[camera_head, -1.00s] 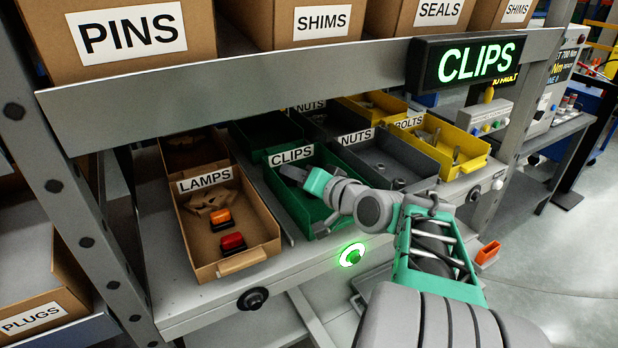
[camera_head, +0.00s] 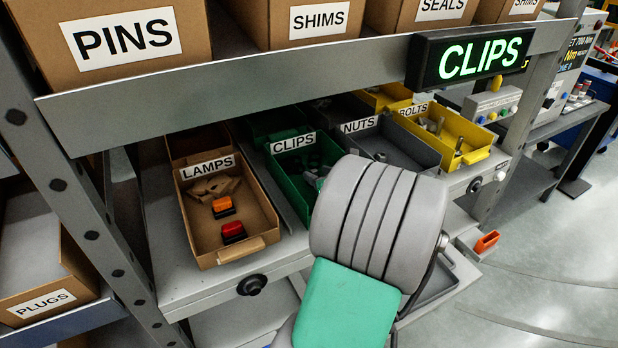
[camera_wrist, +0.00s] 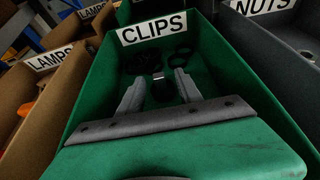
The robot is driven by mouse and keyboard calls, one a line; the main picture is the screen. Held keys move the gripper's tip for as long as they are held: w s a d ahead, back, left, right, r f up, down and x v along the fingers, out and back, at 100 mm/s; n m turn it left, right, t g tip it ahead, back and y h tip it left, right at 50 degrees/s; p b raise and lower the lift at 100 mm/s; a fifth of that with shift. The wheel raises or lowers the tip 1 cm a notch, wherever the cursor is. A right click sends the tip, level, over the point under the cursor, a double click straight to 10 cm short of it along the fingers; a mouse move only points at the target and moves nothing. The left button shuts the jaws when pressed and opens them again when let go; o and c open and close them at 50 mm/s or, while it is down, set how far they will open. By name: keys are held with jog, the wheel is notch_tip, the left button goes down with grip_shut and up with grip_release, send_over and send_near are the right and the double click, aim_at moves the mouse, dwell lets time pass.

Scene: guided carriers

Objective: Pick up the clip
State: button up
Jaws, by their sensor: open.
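The green CLIPS bin (camera_head: 283,187) stands on the lower shelf, between the LAMPS box and the NUTS bin. It also fills the wrist view (camera_wrist: 84,116). My gripper (camera_wrist: 158,76) points down into this bin with its two fingers apart. A small dark piece with a pale top, perhaps a clip (camera_wrist: 163,90), shows between the fingers. I cannot tell whether the fingers touch it. Several black ring-like pieces (camera_wrist: 181,53) lie further back in the bin. In the head view my arm hides the bin's front and most of my gripper.
The cardboard LAMPS box (camera_head: 262,208) is left of the bin, with orange and red lamps in it. The grey NUTS bin (camera_head: 425,158) is right, then the yellow BOLTS bin (camera_head: 478,140). The upper shelf's grey front edge (camera_head: 250,95) overhangs the bins.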

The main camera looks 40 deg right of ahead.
aim_at(315, 173)
jog(key=x, duration=0.3)
jog(key=shift+w+f, duration=0.15)
jog(key=shift+w, duration=0.1)
grip_shut()
dwell(0.3)
